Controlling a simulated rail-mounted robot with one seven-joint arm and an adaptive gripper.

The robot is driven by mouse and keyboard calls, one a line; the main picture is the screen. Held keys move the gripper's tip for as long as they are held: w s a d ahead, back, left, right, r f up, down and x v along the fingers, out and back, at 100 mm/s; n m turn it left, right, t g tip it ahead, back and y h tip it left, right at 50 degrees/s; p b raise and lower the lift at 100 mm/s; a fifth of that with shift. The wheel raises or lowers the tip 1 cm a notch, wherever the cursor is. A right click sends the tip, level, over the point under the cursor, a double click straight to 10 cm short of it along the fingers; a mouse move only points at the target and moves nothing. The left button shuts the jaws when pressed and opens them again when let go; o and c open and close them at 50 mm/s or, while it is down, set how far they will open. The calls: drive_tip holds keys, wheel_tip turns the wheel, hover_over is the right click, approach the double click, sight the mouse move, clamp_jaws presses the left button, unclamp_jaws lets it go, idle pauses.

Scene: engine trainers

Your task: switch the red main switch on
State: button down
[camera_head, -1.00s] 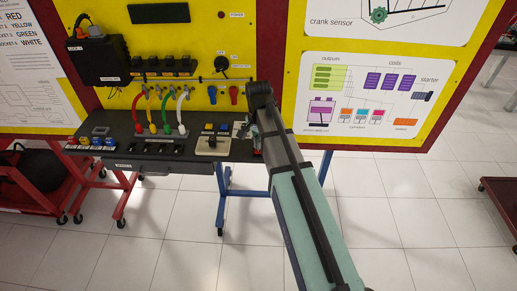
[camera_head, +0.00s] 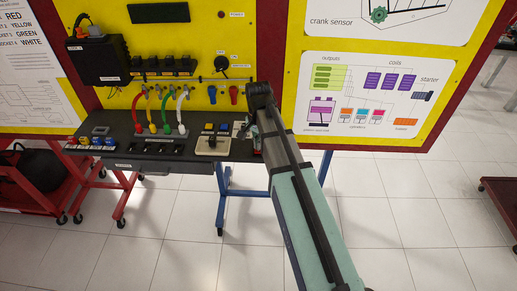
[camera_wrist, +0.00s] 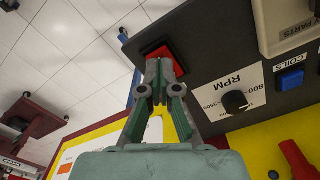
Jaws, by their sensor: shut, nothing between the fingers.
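The red main switch (camera_wrist: 161,48) is a red rocker in a darker frame, set near the edge of the black console top (camera_wrist: 205,62) in the wrist view. My gripper (camera_wrist: 160,72) is shut and empty, with its fingertips right at the red switch. The fingers cover part of the switch, and I cannot tell whether they touch it or which way the rocker is tilted. In the head view my arm hides the switch at the right end of the console (camera_head: 140,150).
Next to the switch are a black RPM knob (camera_wrist: 235,101), a blue coils button (camera_wrist: 290,79) and a pale parts tray (camera_wrist: 285,22). Coloured cables (camera_head: 166,115) and a black box (camera_head: 98,60) are on the yellow board.

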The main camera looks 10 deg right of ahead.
drive_tip(key=shift+f+b, duration=0.4)
drive_tip(key=shift+f, duration=0.6)
idle(0.5)
drive_tip(key=shift+r, duration=0.15)
drive_tip(key=shift+r+p, duration=2.5)
drive_tip(key=shift+r, duration=0.9)
